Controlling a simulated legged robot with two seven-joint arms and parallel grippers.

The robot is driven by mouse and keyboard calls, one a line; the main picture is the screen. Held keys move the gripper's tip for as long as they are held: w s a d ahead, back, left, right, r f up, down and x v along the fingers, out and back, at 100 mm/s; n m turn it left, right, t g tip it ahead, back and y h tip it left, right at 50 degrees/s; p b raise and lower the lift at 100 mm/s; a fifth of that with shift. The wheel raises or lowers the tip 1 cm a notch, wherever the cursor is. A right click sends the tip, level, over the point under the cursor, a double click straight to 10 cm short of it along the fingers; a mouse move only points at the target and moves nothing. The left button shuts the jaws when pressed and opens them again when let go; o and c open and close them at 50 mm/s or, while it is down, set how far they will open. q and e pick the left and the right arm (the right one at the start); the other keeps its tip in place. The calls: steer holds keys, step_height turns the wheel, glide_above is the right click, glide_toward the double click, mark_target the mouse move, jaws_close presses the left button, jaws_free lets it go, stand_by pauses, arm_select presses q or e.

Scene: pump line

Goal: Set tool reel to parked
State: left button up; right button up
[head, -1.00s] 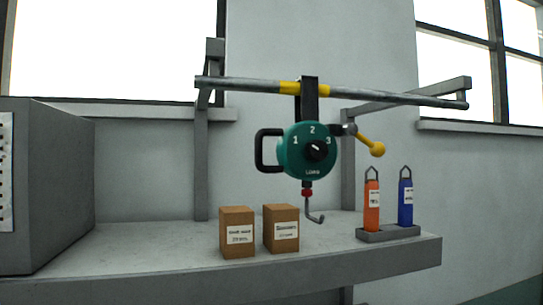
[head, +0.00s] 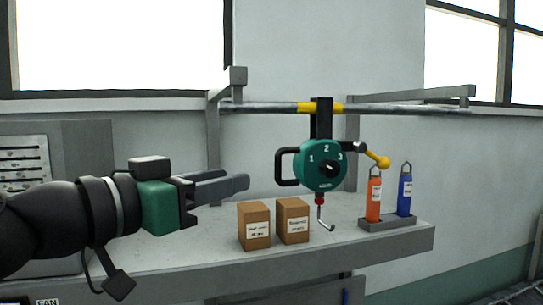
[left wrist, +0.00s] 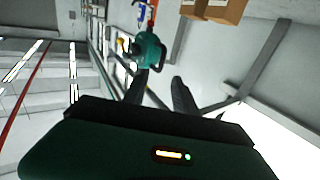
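The tool reel (head: 318,178) is a round teal body hanging by a black strap from a metal rail. Its face has the numbers 1, 2 and 3 around a black knob (head: 330,169); the knob's mark seems to point toward 3. A black loop handle (head: 281,168) sticks out at its left, and a lever with a yellow ball (head: 383,162) at its right. The left wrist view shows the reel (left wrist: 149,50) beyond the spread fingers. My right gripper is not in view.
Two brown boxes (head: 254,230) (head: 293,222) stand on the grey shelf (head: 190,252) below the reel. An orange and a blue tool (head: 374,200) (head: 405,194) stand in a grey holder at the right. The rail (head: 420,109) runs above. Space between gripper and handle is clear.

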mark_target(276, 169)
arm_select(q)
steer(key=p+x, duration=0.5)
steer(key=x, duration=0.6)
steer(key=shift+w, duration=0.4)
steer(key=shift+s+d, duration=0.1)
steer(key=shift+d, duration=0.1)
steer(key=c, duration=0.5)
steer(key=shift+f, duration=0.1)
steer(key=shift+c, duration=1)
steer(key=shift+a, duration=0.25)
jaws_close()
steer(key=shift+d, duration=0.1)
